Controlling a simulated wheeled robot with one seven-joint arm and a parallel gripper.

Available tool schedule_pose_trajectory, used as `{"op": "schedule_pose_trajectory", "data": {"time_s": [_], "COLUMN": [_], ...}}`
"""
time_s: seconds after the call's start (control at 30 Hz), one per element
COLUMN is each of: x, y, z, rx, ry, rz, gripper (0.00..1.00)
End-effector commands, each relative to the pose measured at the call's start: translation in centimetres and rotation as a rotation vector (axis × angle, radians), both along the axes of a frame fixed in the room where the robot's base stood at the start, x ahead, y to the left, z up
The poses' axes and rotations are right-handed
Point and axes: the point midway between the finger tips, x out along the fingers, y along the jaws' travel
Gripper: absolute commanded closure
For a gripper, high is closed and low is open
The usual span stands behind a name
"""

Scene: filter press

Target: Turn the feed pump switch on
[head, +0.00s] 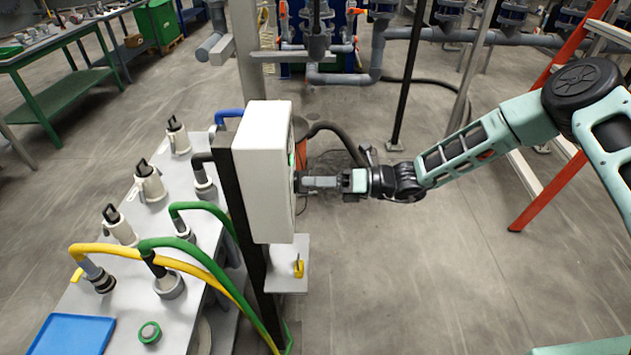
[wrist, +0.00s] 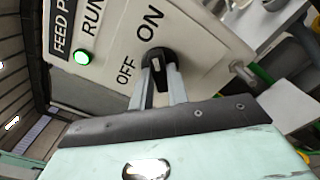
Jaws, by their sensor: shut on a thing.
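The feed pump switch is a black rotary knob (wrist: 158,62) on a light control box (wrist: 195,45), beside the printed words OFF and ON. My gripper (wrist: 161,82) has one finger on each side of the knob and is shut on it. A round RUN lamp (wrist: 82,57) on the panel glows green. Which label the knob points to is hard to tell. In the head view the control box (head: 262,170) is seen from its side and back, so the knob is hidden. My gripper (head: 302,182) reaches its front face from the right.
A bench (head: 85,235) with jugs, hoses and a blue tray (head: 68,334) stands left of the box. A small shelf (head: 285,283) is below the box. An orange frame (head: 548,193) stands under my arm at right. Open floor lies in front of the panel.

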Motion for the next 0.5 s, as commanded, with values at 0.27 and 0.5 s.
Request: {"op": "schedule_pose_trajectory", "data": {"time_s": [0.27,0.5], "x": [0.05,0.11], "y": [-0.04,-1.00], "z": [-0.01,-0.16], "rx": [0.000,0.001], "ry": [0.001,-0.001], "rz": [-0.001,-0.004], "gripper": [0.62,0.62]}}
